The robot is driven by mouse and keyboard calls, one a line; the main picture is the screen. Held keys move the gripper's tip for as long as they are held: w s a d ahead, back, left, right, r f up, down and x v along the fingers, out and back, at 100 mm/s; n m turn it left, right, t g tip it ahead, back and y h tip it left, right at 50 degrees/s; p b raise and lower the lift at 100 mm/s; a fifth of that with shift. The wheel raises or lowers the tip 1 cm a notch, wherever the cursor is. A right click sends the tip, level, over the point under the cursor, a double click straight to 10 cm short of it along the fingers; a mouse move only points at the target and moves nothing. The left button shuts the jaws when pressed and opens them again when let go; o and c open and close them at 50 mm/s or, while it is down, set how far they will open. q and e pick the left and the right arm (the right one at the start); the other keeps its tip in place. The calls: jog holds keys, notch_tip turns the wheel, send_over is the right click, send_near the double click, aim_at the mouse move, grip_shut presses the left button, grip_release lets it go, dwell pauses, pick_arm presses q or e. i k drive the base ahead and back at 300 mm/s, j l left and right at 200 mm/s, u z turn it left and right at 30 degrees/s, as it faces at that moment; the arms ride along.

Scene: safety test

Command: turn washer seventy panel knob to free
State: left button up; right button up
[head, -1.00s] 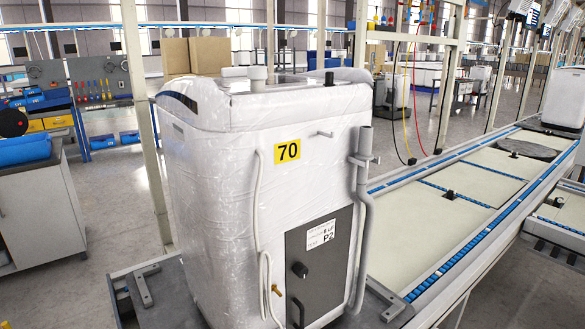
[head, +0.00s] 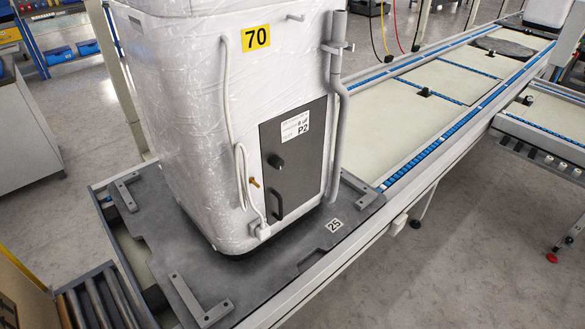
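The washer (head: 180,110) is white, wrapped in clear film, and stands upright with a yellow label (head: 255,38) reading 70. A dark grey panel (head: 304,158) marked P2 is set in the side facing me and looks closed. A black knob (head: 275,161) sits near the panel's left edge, with a black handle (head: 279,203) below it. The knob's turn position is too small to tell. Neither of my grippers shows in the head view.
The washer stands on a dark pallet (head: 150,228) marked 25, with metal brackets near its corners. A conveyor line (head: 395,125) runs away to the upper right. A grey hose (head: 340,110) and a brass valve (head: 255,183) flank the panel. Rollers (head: 88,303) lie at lower left. Floor at lower right is clear.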

aim_at(276, 162)
jog(key=l+u, duration=0.35)
jog(key=l, duration=0.8)
jog(key=l+u, duration=0.3)
jog(key=l, duration=0.85)
